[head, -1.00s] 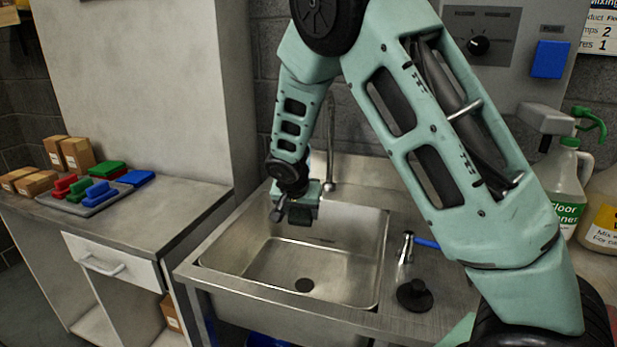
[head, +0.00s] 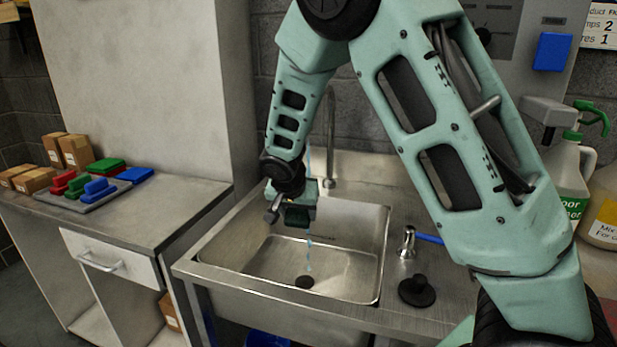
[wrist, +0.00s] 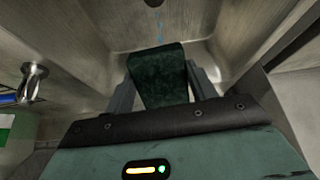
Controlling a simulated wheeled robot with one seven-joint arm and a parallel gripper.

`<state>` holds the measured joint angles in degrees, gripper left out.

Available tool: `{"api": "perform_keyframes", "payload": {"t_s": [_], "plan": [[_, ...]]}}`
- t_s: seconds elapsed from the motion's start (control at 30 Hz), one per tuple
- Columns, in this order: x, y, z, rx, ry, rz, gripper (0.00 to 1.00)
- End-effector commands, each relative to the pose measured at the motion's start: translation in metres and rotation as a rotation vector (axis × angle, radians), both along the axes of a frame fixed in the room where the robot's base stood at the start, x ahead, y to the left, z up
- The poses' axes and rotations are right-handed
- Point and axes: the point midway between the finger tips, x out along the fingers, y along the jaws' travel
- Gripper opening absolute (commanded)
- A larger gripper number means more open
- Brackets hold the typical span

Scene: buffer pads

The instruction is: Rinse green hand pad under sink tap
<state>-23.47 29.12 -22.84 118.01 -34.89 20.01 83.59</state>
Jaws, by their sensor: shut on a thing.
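My gripper (head: 298,214) is over the sink basin (head: 345,262), below the rim of the back wall. In the wrist view its two fingers (wrist: 158,85) are shut on a dark green hand pad (wrist: 160,72). In the head view the pad is a dark shape under the wrist, mostly hidden by it. The tap (head: 331,140) stands at the back of the sink, partly behind my arm. A thin blue water stream (head: 309,250) runs down beside the gripper toward the drain (head: 304,282). In the wrist view the stream (wrist: 160,28) meets the pad's far end.
A tray of red, green and blue handled pads (head: 92,197) sits on the left counter with cardboard boxes (head: 75,150). A black plunger-like stopper (head: 416,291) and a small metal fitting (head: 407,242) stand right of the basin. Jugs (head: 566,180) stand far right.

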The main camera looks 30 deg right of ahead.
Motion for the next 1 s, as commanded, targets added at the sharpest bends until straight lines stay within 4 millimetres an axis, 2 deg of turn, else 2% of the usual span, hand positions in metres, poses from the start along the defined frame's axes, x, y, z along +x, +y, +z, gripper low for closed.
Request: {"api": "perform_keyframes", "payload": {"t_s": [0.63, 1.0], "plan": [[-0.050, 0.055, -0.002, 0.001, -0.001, 0.004, 0.33], [-0.058, 0.062, 0.000, -0.001, 0.001, 0.000, 0.33]]}}
